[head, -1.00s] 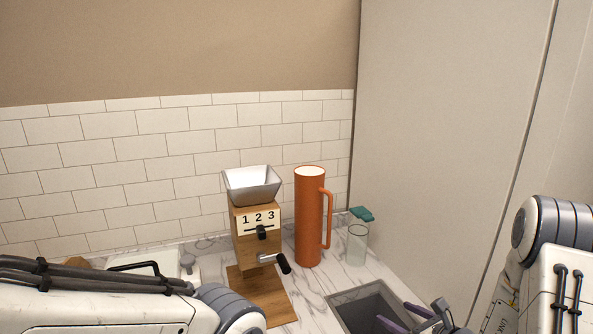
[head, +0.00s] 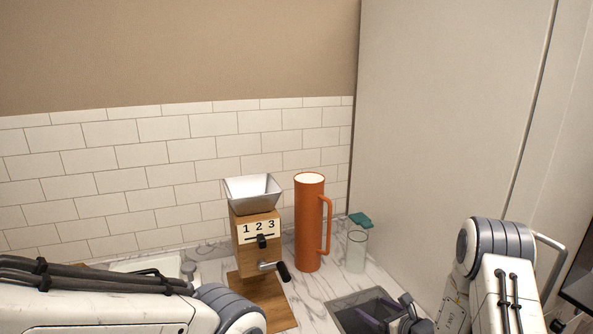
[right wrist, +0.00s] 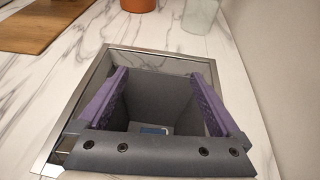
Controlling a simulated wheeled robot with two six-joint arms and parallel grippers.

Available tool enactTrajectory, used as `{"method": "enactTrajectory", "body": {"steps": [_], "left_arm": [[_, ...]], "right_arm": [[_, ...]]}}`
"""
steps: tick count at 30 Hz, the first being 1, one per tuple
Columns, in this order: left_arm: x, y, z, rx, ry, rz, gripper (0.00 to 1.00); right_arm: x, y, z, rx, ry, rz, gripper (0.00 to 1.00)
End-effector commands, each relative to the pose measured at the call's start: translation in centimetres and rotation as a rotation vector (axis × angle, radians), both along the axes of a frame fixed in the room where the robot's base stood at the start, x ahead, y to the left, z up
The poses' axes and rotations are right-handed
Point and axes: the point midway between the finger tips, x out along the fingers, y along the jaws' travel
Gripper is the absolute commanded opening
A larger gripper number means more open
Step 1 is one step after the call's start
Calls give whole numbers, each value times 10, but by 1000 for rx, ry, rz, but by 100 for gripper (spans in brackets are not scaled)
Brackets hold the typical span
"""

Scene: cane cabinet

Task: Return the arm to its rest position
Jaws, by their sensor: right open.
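My right gripper (head: 378,308) shows at the bottom of the head view, over a square grey basin (head: 340,303) set in the counter. In the right wrist view, the two purple fingers of my right gripper (right wrist: 158,76) are wide apart with nothing between them. The basin's metal rim (right wrist: 62,125) surrounds them in that view. My right arm (head: 495,285) is bent at the right of the head view. My left arm (head: 90,300) crosses the lower left, and its gripper is out of view.
A wooden grinder (head: 258,238) with a crank stands on a wooden board (head: 270,310). An orange pitcher (head: 309,230) and a clear glass container (head: 356,252) with a teal top stand behind the basin. A tall pale panel (head: 440,120) bounds the right side.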

Motion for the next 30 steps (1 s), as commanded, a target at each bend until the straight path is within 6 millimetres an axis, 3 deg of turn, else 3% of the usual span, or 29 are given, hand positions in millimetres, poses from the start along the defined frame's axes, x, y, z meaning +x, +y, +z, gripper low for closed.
{"method": "enactTrajectory", "body": {"steps": [1, 3, 12, 25, 30], "left_arm": [[0, 0, 6, 0, 0, 0, 100], [0, 0, 18, 0, 0, 1, 100], [0, 0, 35, 0, 0, 2, 100], [0, 0, 36, 0, 0, 2, 100], [0, 0, 28, 0, 0, 2, 100]], "right_arm": [[8, 6, -2, 0, 1, 3, 100], [8, 3, 19, 0, -2, -2, 100], [7, 3, 51, 0, 0, -1, 100], [7, 3, 54, 1, 0, 0, 100], [7, 3, 42, 2, 1, -1, 100]]}}
